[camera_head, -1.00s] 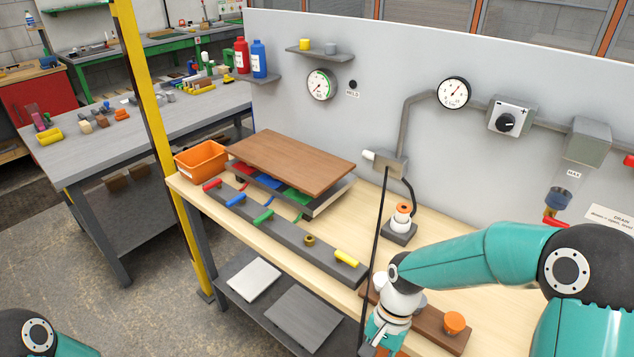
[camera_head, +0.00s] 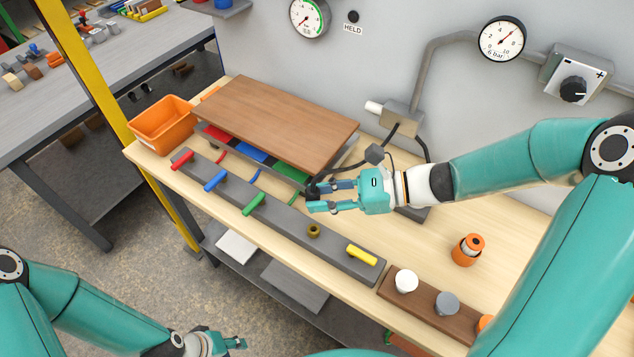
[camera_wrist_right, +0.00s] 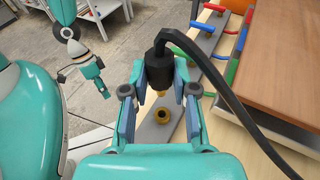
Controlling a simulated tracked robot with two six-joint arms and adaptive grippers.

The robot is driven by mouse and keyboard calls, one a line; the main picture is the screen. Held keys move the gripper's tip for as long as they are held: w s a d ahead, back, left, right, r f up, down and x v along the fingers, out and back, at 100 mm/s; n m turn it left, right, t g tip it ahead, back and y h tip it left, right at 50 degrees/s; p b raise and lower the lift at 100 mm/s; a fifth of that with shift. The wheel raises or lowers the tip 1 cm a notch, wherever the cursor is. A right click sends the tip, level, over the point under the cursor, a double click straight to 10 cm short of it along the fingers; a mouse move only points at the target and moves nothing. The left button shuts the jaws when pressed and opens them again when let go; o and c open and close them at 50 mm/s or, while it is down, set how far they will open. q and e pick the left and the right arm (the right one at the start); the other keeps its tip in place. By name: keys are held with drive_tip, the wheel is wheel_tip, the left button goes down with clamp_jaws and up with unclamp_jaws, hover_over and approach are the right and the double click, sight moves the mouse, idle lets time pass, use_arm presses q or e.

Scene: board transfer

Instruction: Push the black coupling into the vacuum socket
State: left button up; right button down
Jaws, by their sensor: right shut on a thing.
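The black coupling (camera_wrist_right: 158,68) is between the fingers of my right gripper (camera_wrist_right: 160,90), which is shut on it. Its brass tip points down, and a black hose leaves its top. In the head view the coupling (camera_head: 312,188) is small and partly hidden by my right gripper (camera_head: 322,197). The brass ring socket (camera_head: 313,230) sits on the grey rail between the green and yellow handles. In the wrist view the socket (camera_wrist_right: 162,115) shows just beyond the tip, apart from it. My left gripper (camera_head: 236,343) is low at the front, away from the rail; its opening is unclear.
A brown board (camera_head: 275,120) lies on a stack behind the rail (camera_head: 285,222), which carries red, blue, green and yellow handles. An orange bin (camera_head: 163,122) stands left.

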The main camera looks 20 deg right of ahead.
idle(0.4)
drive_tip(key=b, duration=0.5)
hover_over(321, 233)
drive_tip(key=shift+f, duration=2.85)
drive_tip(key=shift+f+b, duration=1.35)
drive_tip(key=shift+f, duration=0.15)
drive_tip(key=c, duration=0.8)
unclamp_jaws()
drive_tip(key=v, duration=1.2)
